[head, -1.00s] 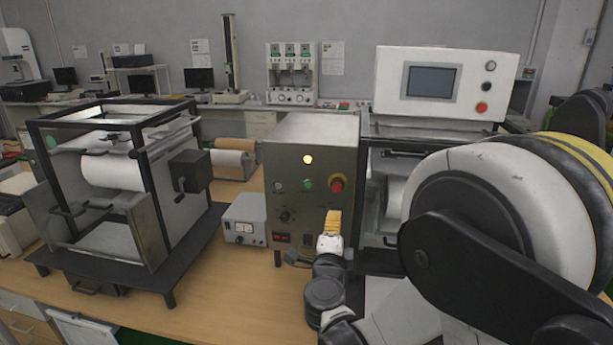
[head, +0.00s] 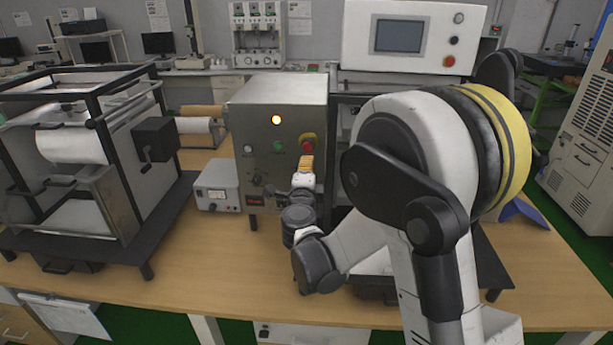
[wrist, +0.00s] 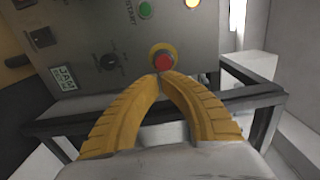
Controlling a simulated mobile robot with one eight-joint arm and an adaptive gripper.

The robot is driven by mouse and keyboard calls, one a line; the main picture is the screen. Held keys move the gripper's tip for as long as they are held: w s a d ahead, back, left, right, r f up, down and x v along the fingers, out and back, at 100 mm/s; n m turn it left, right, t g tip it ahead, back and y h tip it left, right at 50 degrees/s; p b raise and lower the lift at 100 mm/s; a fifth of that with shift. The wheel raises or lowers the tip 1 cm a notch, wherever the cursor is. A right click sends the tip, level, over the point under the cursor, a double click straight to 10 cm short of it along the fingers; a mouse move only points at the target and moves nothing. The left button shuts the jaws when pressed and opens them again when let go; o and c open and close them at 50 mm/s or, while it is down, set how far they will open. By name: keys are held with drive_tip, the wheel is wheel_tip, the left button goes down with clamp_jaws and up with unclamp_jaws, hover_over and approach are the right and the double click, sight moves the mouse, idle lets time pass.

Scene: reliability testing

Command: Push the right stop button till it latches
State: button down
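A red stop button with a yellow collar (head: 307,143) is on the right side of the grey metal control box (head: 284,88). It also shows in the wrist view (wrist: 163,62), straight beyond my fingertips. A second red button (head: 449,61) is on the white screen panel, higher and to the right. My gripper (head: 307,157) has its yellow fingers tip to tip in the wrist view (wrist: 163,76), with nothing between them. The tips overlap the collar's lower edge. I cannot tell if they touch, or how deep the button sits.
The box carries a lit yellow lamp (head: 276,120), a green button (head: 278,146) and a black knob (head: 257,180). A black-framed roller machine (head: 84,150) stands left, with a small grey unit (head: 217,186) between. The wooden table (head: 215,265) is clear in front.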

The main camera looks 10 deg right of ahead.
sight(310, 151)
drive_tip(key=b+x, duration=0.1)
drive_tip(key=x, duration=0.5)
